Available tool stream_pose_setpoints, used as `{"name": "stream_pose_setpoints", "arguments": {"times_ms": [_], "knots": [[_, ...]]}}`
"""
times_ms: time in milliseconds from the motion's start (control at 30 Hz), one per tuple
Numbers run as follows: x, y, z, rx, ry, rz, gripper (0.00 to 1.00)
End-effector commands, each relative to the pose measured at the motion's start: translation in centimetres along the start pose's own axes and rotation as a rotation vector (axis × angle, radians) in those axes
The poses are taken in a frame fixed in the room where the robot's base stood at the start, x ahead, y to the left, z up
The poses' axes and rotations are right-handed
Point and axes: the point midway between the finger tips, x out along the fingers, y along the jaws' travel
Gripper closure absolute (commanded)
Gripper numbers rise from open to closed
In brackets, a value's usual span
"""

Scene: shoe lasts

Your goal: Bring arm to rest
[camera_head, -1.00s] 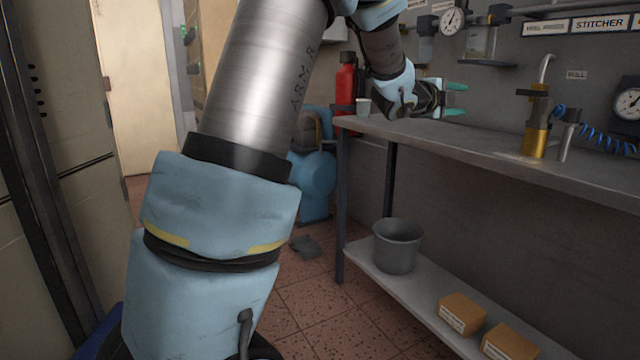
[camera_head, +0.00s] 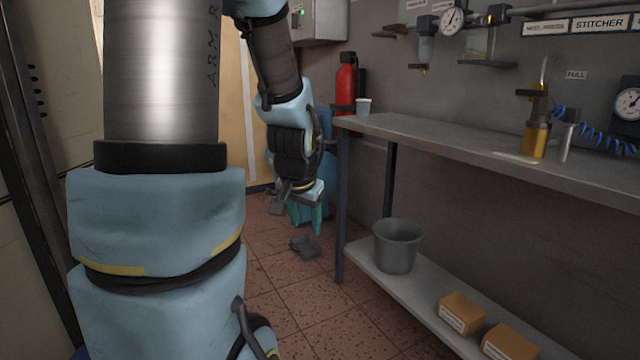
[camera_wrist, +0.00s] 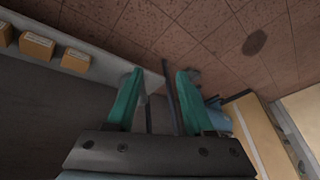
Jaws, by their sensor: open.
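My gripper (camera_head: 306,216) hangs pointing down to the left of the bench, over the tiled floor. Its two teal fingers are apart with nothing between them. In the wrist view the open fingers of my gripper (camera_wrist: 160,98) also show, with the floor and the bench's lower shelf beyond. My arm folds down from the upper left, and its large links cover much of the left of the head view.
A grey workbench (camera_head: 480,148) stands at the right, with a cup (camera_head: 363,106) and a yellow-bodied tool (camera_head: 536,138) on top. Its lower shelf (camera_head: 415,300) bears a grey bucket (camera_head: 397,247) and cardboard boxes (camera_head: 462,313). A red extinguisher (camera_head: 345,88) is behind.

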Motion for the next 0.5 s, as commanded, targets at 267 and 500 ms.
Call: {"name": "stream_pose_setpoints", "arguments": {"times_ms": [267,500], "knots": [[-1.9,1.9,11.7,-0.388,-0.313,0.055,0.47],[-6.9,1.1,9.2,-0.381,-0.309,0.055,0.47]]}}
